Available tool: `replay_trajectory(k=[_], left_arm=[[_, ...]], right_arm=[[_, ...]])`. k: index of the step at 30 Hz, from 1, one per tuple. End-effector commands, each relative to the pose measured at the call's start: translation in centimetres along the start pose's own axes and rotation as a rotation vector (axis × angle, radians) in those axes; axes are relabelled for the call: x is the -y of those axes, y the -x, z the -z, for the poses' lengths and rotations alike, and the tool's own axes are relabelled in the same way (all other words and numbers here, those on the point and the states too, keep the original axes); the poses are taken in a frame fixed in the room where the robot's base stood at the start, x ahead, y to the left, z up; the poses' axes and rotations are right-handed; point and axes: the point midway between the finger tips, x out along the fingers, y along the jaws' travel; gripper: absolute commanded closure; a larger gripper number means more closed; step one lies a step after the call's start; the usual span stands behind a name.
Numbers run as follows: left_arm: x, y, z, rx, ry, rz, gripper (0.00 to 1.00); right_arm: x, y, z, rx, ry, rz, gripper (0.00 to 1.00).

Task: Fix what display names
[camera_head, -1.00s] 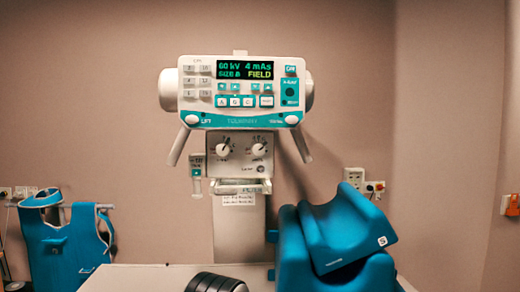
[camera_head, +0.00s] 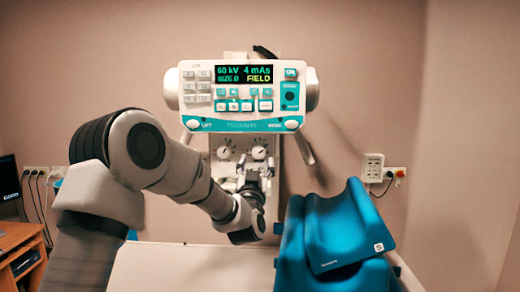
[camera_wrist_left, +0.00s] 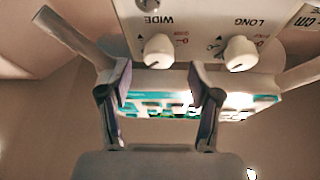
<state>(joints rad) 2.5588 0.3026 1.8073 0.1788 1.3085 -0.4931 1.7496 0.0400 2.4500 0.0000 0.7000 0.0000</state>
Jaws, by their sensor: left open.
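In the left wrist view the picture is upside down; the knob labelled WIDE (camera_wrist_left: 158,50) is at left and the knob labelled LONG (camera_wrist_left: 240,53) at right. My left gripper (camera_wrist_left: 160,82) is open, its fingertips lined up either side of the WIDE knob; contact cannot be told. In the head view, it (camera_head: 255,172) is just below the right knob.
A blue padded support (camera_head: 345,232) stands at the right, near the pale table (camera_head: 190,268). A wall socket (camera_head: 373,168) is behind it. A wooden desk (camera_head: 20,245) and part of a dark screen (camera_head: 8,180) are at the left edge. Handles flank the control head.

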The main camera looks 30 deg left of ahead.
Motion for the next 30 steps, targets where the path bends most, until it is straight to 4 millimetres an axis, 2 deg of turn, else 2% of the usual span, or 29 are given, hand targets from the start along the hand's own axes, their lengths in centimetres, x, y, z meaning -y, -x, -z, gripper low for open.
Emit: replay_trajectory(k=[1,6,14,15,20,30], left_arm=[[0.1,-1.3,0.6,0.000,-0.001,0.001,0.37],[0.0,-3.7,0.3,0.002,-0.001,-0.002,0.37],[-0.1,-4.0,-0.1,0.002,-0.001,-0.003,0.37],[-0.1,-4.0,-0.1,0.002,-0.001,-0.003,0.41],[-0.1,-4.0,-0.1,0.002,0.000,-0.003,0.97],[-0.1,-3.9,-0.2,0.001,0.019,0.005,0.97]], right_arm=[[0.0,1.4,0.0,0.000,0.000,0.000,0.60],[0.0,2.7,0.0,-0.001,0.000,0.000,0.60],[0.0,2.6,0.0,0.000,0.000,0.000,0.60],[0.0,2.6,0.0,0.000,0.000,0.000,0.60],[0.0,2.6,0.0,0.000,0.000,0.000,0.60],[0.0,1.9,0.0,0.000,0.000,0.000,0.60]])
